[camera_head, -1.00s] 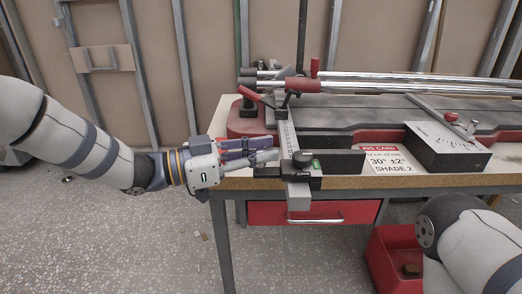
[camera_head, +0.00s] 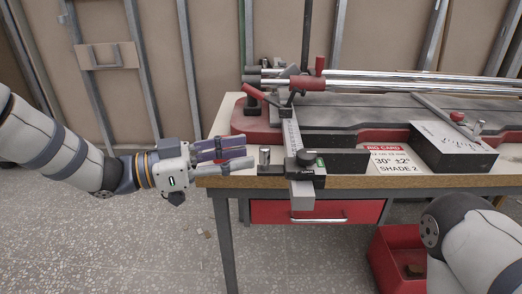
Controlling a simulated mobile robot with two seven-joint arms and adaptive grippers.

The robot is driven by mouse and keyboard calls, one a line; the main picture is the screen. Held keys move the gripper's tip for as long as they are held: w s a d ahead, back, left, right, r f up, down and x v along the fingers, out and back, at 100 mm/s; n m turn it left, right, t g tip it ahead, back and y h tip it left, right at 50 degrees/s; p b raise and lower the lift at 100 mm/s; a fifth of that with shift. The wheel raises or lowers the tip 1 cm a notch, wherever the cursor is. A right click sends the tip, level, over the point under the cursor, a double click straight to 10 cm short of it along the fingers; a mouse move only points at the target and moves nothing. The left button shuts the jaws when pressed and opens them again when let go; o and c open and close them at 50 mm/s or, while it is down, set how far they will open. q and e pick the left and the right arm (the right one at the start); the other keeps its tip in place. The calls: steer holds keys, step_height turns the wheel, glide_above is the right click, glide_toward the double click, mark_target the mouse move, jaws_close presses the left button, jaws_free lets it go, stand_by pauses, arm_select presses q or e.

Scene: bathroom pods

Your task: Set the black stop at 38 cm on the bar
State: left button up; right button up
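The black stop (camera_head: 306,170) sits across the bar (camera_head: 291,138), near the bar's front end, which sticks out past the table's front edge. It has a round black knob on top, a small green patch, and a short silver post (camera_head: 265,155) at its left. The bar carries a pale scale, but its numbers are too small to read. My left gripper (camera_head: 249,155) is just left of the silver post, apart from it. Its fingers are parted and empty. My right gripper is out of view; only part of that arm shows at the lower right.
A grey block (camera_head: 453,150), a red lever (camera_head: 255,90) and chrome rails (camera_head: 400,86) occupy the table (camera_head: 350,182). A red bin (camera_head: 390,262) stands below on the floor.

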arm_select(q)
steer(key=v, duration=0.6)
steer(key=shift+a, duration=0.15)
steer(key=s+a+f+n+t+y+p, duration=0.1)
steer(key=s+f+n+y, duration=0.45)
steer(key=f, duration=0.65)
steer(key=s+f+n+y+p, duration=0.1)
steer(key=s+f+n+y, duration=0.4)
steer(key=f, duration=0.8)
steer(key=s+a+f+n+g+y, duration=0.1)
steer(key=s+a+f+g+y, duration=0.1)
steer(key=s+f, duration=0.35)
steer(key=s+a+f+n+g+y, duration=0.1)
steer(key=s+a+f+n+g, duration=0.1)
steer(key=s, duration=0.6)
steer(key=s+a+g+y, duration=0.2)
steer(key=s+a, duration=0.1)
steer(key=s, duration=0.6)
steer(key=s+a+n+g+y, duration=0.1)
steer(key=s+a+g, duration=0.2)
steer(key=s, duration=0.6)
steer(key=shift+s+r+y, duration=0.2)
steer(key=shift+s+y, duration=0.15)
steer(key=shift+s, duration=0.05)
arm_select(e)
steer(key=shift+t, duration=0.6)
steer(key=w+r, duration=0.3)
arm_select(q)
steer(key=shift+w, duration=0.1)
